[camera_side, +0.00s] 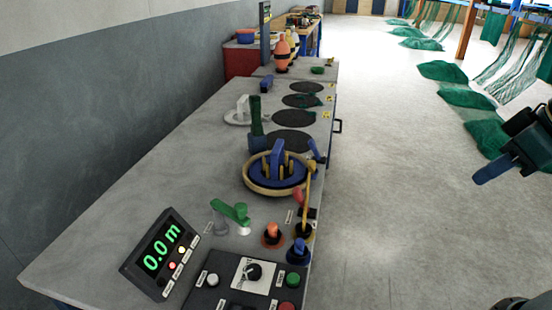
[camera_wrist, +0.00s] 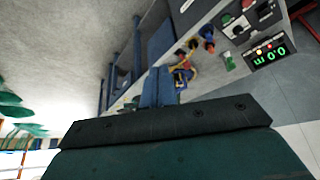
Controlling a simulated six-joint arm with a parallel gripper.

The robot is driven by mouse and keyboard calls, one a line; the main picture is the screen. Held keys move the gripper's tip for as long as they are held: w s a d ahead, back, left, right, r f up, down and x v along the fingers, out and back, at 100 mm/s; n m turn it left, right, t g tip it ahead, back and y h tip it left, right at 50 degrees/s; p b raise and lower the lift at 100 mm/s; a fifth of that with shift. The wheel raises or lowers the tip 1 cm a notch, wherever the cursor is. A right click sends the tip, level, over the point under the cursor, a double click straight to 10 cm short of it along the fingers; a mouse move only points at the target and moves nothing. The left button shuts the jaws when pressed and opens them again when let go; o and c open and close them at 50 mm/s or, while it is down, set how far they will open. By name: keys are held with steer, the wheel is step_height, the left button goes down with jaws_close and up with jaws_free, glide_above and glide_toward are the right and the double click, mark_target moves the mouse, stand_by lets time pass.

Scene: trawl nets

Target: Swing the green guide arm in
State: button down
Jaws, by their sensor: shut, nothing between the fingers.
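The green guide arm (camera_side: 232,210) sits on a short grey post on the grey bench top, just behind the digital display. It also shows small in the wrist view (camera_wrist: 228,62), near the display. My gripper (camera_side: 482,178) hangs at the right of the side view, out over the floor and well apart from the bench and the green arm. Its blue fingers (camera_wrist: 158,88) are together with nothing between them.
The display (camera_side: 160,255) reads 0.0 m, beside a dark control panel (camera_side: 245,280) with knobs and buttons. A blue reel with a tan rim (camera_side: 250,184) and several small levers stand near the green arm. Green nets (camera_side: 443,72) lie on the floor. Floor between bench and gripper is clear.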

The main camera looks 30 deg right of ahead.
steer(key=w+a+r+n+g+y, duration=0.15)
steer(key=w+a+r+n, duration=0.35)
steer(key=w, duration=0.6)
steer(key=n+g+y, duration=0.2)
steer(key=n+g, duration=0.2)
steer(key=n, duration=0.7)
glide_above(229, 211)
steer(key=s+a, duration=0.1)
steer(key=s, duration=0.2)
step_height(229, 211, down, 12)
steer(key=shift+a, duration=0.15)
step_height(229, 211, down, 10)
steer(key=shift+d+r, duration=0.25)
steer(key=shift+d, duration=0.1)
